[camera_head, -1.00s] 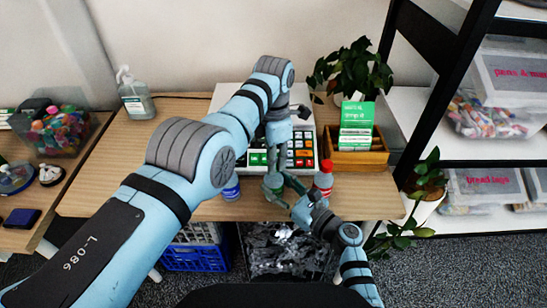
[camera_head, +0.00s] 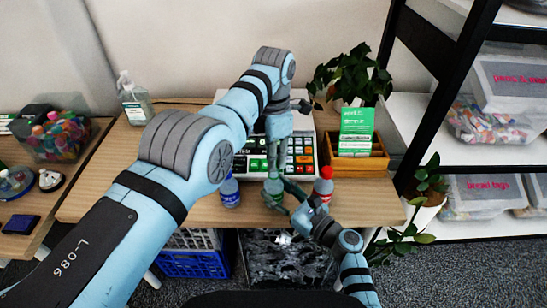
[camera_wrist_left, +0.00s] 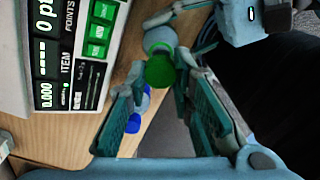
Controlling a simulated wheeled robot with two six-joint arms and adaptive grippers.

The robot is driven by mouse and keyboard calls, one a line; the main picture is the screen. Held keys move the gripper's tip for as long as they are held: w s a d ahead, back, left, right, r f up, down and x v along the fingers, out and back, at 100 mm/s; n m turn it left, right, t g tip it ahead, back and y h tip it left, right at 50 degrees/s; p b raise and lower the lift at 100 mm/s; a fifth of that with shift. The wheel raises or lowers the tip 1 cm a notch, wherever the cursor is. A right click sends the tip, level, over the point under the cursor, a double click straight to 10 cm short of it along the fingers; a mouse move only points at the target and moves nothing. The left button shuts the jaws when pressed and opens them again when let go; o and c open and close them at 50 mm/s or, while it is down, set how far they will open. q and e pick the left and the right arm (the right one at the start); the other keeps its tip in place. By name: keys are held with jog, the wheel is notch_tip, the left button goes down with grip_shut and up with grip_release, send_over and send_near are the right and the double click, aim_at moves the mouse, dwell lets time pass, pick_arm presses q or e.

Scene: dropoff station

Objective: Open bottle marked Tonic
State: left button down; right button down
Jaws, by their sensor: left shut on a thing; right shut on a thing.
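A bottle with a green cap (camera_wrist_left: 160,72) stands at the front edge of the desk; its body (camera_wrist_left: 157,38) shows beyond the cap in the left wrist view. My left gripper (camera_head: 276,172) comes down from above and is shut on the green cap. My right gripper (camera_head: 284,190) is lower and is shut on the bottle's body from the front right. A blue-capped bottle (camera_head: 229,192) stands to the left, and a red-capped bottle (camera_head: 323,186) stands to the right. The fingers partly hide the green-capped bottle, and I cannot read its label.
A checkout scale with keys (camera_head: 302,160) stands just behind the bottles. A wooden box with green cards (camera_head: 358,165) and a plant are at the right. A sanitizer bottle (camera_head: 135,103) stands back left.

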pick_arm(q)
notch_tip(320, 180, up, 3)
jog(key=shift+s+r, duration=0.1)
pick_arm(e)
jog(key=c, duration=0.8)
grip_release()
jog(key=shift+c, duration=0.2)
jog(key=shift+d, duration=0.1)
